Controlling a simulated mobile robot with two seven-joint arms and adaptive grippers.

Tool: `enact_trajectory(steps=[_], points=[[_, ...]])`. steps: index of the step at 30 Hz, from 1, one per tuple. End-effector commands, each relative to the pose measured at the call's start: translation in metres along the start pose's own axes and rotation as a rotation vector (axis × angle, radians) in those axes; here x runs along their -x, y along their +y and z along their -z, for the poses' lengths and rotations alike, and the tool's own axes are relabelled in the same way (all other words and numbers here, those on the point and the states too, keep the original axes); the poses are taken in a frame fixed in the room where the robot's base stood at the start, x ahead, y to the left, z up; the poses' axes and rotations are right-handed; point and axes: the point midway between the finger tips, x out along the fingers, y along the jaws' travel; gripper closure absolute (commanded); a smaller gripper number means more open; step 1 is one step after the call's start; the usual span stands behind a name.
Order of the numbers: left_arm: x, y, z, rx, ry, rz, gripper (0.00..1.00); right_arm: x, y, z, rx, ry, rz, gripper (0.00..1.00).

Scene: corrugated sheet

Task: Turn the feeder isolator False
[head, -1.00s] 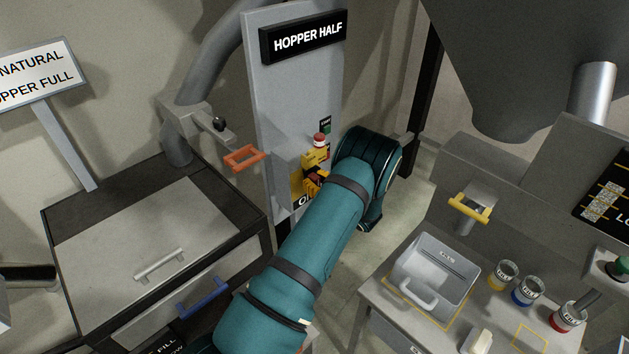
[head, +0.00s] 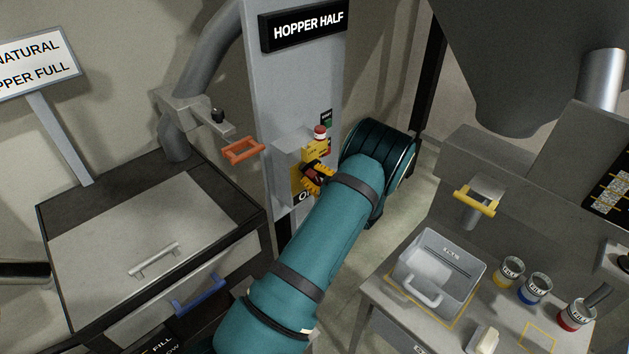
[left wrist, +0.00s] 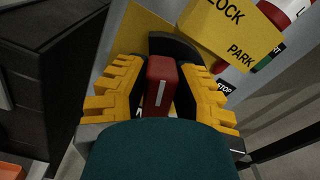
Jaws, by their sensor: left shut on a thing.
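The feeder isolator's red handle (left wrist: 160,72) has a white line and stands in front of a dark round base in the left wrist view. My left gripper (head: 316,176) is at the isolator on the grey panel (head: 285,100). Its yellow fingers are on both sides of the red handle and shut on it, as the left wrist view shows. In the head view the fingers and my teal arm hide most of the isolator; part of its yellow plate (head: 298,186) shows. My right gripper is not in view.
A yellow lock/park tag (left wrist: 232,32) and a red-capped button (head: 320,131) sit just above the isolator. An orange handle (head: 243,150) juts out at left. A grey bin (head: 462,262) and several pots stand on the right bench.

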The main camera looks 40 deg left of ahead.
Motion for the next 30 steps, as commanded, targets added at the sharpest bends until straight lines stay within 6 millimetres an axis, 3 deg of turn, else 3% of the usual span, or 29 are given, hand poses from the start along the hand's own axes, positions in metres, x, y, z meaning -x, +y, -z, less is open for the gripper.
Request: enact_trajectory(steps=[1,23,30], points=[[-0.001,0.002,0.003,0.047,-0.002,0.0,1.0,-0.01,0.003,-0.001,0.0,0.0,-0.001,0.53],[-0.001,0.019,0.011,0.741,-0.001,0.0,1.0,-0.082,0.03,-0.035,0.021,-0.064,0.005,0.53],[-0.001,0.022,0.014,0.945,-0.001,0.0,1.0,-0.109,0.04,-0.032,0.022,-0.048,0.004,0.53]])
